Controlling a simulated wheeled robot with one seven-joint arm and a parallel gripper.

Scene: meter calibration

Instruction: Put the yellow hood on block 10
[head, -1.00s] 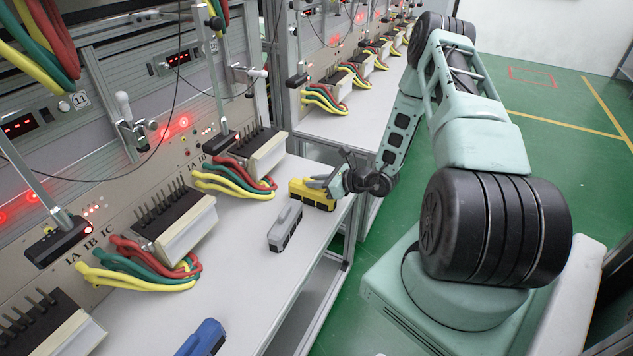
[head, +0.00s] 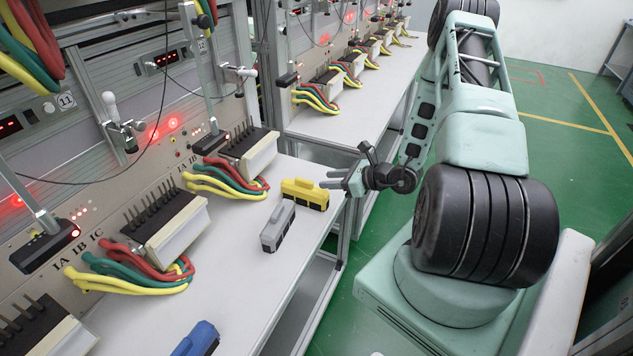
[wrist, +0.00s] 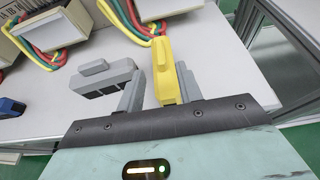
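The yellow hood (head: 305,194) rests on the grey-white bench near its right edge, beside a grey hood (head: 278,226). My gripper (head: 349,181) is just right of the yellow hood, with a small gap in the head view. In the wrist view, the two fingers of my gripper (wrist: 160,92) are apart. The yellow hood (wrist: 163,68) shows in line with the space between them, and the grey hood (wrist: 104,78) lies left of the left finger. Pinned terminal blocks (head: 250,150) stand along the rack. No label reading 10 is legible; a plate reads 11 (head: 67,101).
A blue hood (head: 198,340) lies at the near end of the bench. Red, green and yellow cables (head: 130,272) loop from the blocks onto the bench. Clamps on posts (head: 42,245) hang above the blocks. A second bench (head: 345,125) continues beyond a gap.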

